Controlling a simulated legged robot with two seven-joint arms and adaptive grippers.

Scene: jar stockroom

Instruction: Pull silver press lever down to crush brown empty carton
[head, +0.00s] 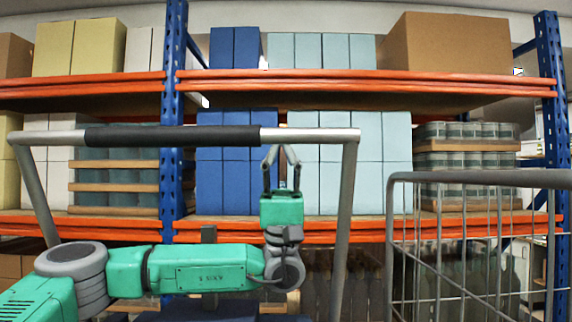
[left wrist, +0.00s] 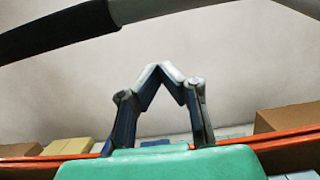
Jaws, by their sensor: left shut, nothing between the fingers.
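The silver press lever (head: 310,135) is a wide bar with a black grip (head: 172,136) and two side arms running down, spanning the left and middle of the head view. Its black grip (left wrist: 60,30) also shows at the top left of the left wrist view. My left gripper (head: 281,149) points upward, its fingertips just below the bar in the picture, right of the black grip. In the left wrist view its fingers (left wrist: 161,70) meet at the tips, empty and apart from the bar. I cannot make out the carton in the press. My right gripper is not in view.
A wire cage trolley (head: 480,178) stands at the right front. Behind, a rack with orange beams (head: 360,75) and blue posts (head: 174,60) holds blue boxes (head: 235,48), pale boxes (head: 350,150), a large brown box (head: 445,43) and jar packs (head: 465,132).

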